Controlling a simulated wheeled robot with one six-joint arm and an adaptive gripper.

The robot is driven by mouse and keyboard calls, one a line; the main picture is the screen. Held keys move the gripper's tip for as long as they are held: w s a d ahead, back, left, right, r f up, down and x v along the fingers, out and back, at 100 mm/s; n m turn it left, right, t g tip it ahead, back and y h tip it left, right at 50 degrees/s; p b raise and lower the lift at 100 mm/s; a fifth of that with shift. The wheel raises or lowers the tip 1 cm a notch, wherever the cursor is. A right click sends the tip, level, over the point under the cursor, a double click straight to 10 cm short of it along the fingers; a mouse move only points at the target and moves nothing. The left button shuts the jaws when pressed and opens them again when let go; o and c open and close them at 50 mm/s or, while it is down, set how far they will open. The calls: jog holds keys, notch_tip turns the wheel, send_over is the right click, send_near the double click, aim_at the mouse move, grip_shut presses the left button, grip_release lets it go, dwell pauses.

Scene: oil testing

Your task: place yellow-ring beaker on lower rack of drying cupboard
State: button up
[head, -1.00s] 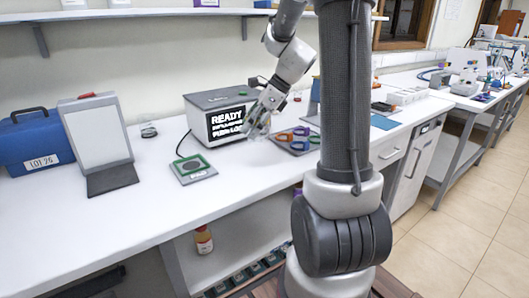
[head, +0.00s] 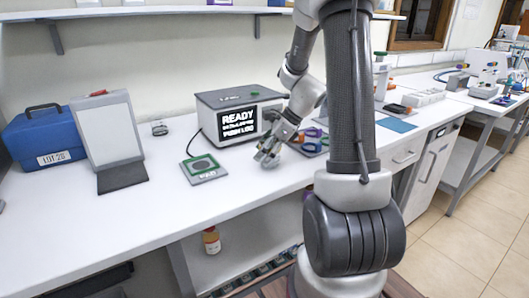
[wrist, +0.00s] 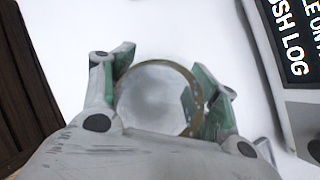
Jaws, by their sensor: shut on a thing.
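My gripper (head: 268,154) is over the white bench, in front of the READY box and right of the green-framed pad. In the wrist view my gripper (wrist: 166,92) is shut around the yellow-ring beaker (wrist: 150,92), a clear round vessel with a yellowish rim, with green-lined fingers on both sides. The beaker is too small in the head view to make out its ring or whether it touches the bench. A white cabinet with a handled door (head: 427,170) stands under the bench at right; I cannot tell whether it is the drying cupboard. No lower rack shows.
The READY box (head: 212,120), green-framed pad (head: 203,168) and a tray with coloured rings (head: 312,140) stand near my gripper. A tilted white board (head: 106,130) and blue case (head: 40,138) are at left. A bottle (head: 211,240) stands on the shelf below. Floor is open at right.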

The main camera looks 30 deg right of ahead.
jog(key=o, duration=1.1)
jog(key=shift+f, duration=0.1)
